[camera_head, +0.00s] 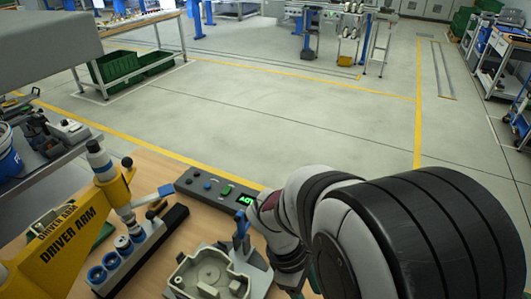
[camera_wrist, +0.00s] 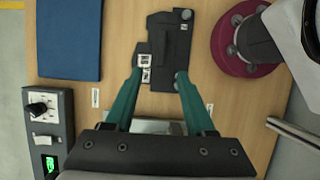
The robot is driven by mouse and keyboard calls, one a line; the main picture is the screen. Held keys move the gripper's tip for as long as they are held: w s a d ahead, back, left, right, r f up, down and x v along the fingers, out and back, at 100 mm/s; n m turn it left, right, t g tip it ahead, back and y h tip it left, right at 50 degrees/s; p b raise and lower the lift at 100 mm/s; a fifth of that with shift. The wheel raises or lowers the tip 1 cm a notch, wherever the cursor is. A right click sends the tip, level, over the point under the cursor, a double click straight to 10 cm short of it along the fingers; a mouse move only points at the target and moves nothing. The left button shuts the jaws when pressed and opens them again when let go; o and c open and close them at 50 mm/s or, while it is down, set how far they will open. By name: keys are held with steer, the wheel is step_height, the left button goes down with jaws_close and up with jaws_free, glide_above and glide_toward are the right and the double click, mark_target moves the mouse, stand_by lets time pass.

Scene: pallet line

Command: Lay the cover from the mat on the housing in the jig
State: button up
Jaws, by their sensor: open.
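In the head view, the housing (camera_head: 207,271) is a light grey open part with raised rims and a round recess. It sits at the bottom edge beside a blue upright clamp (camera_head: 241,236); little of the jig shows. In the wrist view, my gripper (camera_wrist: 160,78) has its two teal fingers apart. A dark flat-looking part (camera_wrist: 168,45) with small white labels lies beyond and between the fingertips; I cannot tell whether they touch it, or whether it is the cover. A blue mat (camera_wrist: 70,40) at upper left looks bare where visible. A pale piece (camera_wrist: 150,126) shows between the fingers near the palm.
A control box (camera_head: 213,187) with a lit green display stands on the wooden bench. A yellow driver arm (camera_head: 75,235) and a dark rack with blue-rimmed cups (camera_head: 112,262) are at left. A red round base (camera_wrist: 240,48) is right of the labelled part.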

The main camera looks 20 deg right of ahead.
steer(key=x, duration=1.4)
steer(key=shift+a, duration=0.3)
jaws_close()
